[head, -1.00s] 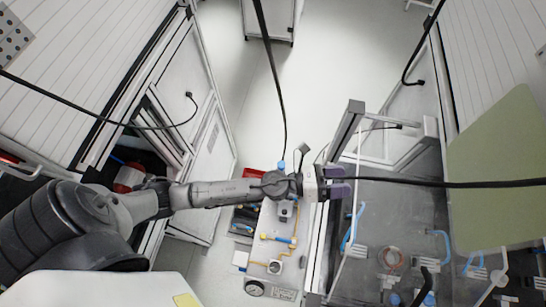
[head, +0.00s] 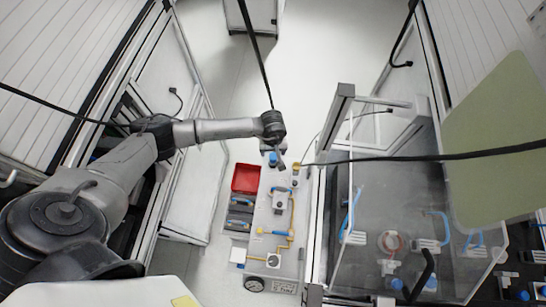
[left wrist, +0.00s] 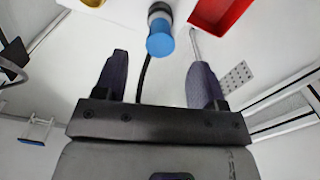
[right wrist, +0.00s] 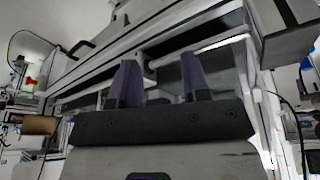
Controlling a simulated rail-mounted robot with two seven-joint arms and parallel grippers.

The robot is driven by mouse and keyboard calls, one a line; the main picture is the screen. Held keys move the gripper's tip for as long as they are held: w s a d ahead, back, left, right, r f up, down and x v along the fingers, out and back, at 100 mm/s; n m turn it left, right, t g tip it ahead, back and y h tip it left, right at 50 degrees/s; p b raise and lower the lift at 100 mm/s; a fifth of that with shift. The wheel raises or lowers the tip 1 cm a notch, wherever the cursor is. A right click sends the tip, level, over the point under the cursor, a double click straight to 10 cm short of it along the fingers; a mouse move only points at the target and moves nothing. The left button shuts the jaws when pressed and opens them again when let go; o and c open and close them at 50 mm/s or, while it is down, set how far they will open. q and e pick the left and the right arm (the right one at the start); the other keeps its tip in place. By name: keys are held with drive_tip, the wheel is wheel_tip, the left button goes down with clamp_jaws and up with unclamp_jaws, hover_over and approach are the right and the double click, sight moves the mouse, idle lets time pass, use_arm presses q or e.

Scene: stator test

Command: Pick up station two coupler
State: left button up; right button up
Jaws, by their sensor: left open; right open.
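A coupler with a blue cylindrical end and a dark collar (left wrist: 160,40) shows in the left wrist view, just ahead of and between the fingertips. I cannot tell whether it is the station two one. My left gripper (left wrist: 158,68) is open and empty, and the coupler is not between its pads. In the head view my left gripper (head: 279,160) hangs at the far end of the white cart (head: 262,218), small and partly hidden by its wrist. My right gripper (right wrist: 160,68) is open and empty before a pale framed structure; it is not in the head view.
A red bin (head: 246,178) sits beside the cart's left side, and it also shows in the left wrist view (left wrist: 218,12). A clear-topped enclosure (head: 385,215) stands right of the cart. Black cables hang across the head view. The floor beyond the cart is open.

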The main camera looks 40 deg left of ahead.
sight(273, 156)
use_arm(q)
wheel_tip(273, 156, down, 6)
drive_tip(key=b, duration=0.3)
drive_tip(key=shift+b, duration=0.4)
drive_tip(key=shift+d+f, duration=0.1)
drive_tip(key=shift+f, duration=0.5)
drive_tip(key=shift+r, duration=0.1)
drive_tip(key=shift+c, duration=0.6)
drive_tip(key=c, duration=0.9)
